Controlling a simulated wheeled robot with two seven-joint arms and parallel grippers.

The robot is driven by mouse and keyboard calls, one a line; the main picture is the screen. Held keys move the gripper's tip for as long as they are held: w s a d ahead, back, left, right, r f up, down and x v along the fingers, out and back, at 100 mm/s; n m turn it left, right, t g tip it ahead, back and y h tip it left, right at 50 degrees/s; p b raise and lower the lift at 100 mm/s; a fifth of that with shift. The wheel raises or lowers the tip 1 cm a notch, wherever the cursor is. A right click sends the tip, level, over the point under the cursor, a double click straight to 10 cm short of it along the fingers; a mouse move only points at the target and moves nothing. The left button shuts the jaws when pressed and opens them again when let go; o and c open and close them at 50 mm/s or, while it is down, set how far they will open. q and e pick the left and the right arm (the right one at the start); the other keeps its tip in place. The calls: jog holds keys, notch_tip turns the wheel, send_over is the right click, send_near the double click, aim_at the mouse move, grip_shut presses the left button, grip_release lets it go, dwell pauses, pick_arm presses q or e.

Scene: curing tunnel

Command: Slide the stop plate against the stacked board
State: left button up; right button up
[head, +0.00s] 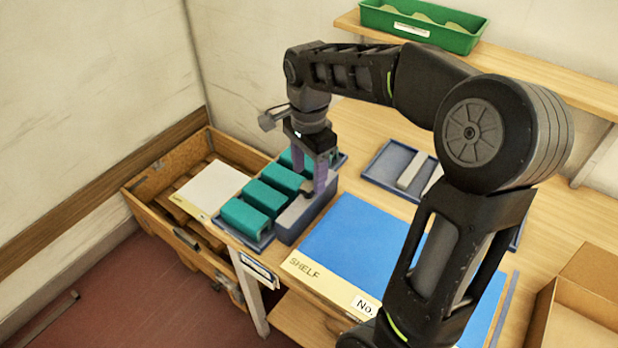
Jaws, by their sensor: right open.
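My right gripper (309,182) points down at the left end of the table, its two purple fingers apart. It is over or at a long grey-blue block (306,215), which may be the stop plate; I cannot tell whether the fingers touch it. Beside the block on the left, several teal blocks (246,219) lie in a row on a dark blue tray (259,244). The gripper hides part of the far teal block. A white flat board (214,188) lies at the wooden crate, left of the tray; I cannot tell whether it is the stacked board. My left gripper is out of view.
A blue mat (345,240) marked SHELF covers the table's middle, partly behind my right arm. A blue tray (383,164) with a pale block (411,171) stands behind it. A green bin (425,24) sits on the wall shelf (540,72). A cardboard box (578,325) is at right.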

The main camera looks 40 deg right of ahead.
aim_at(309, 201)
jog(key=shift+f, duration=1.4)
grip_shut()
dwell(0.4)
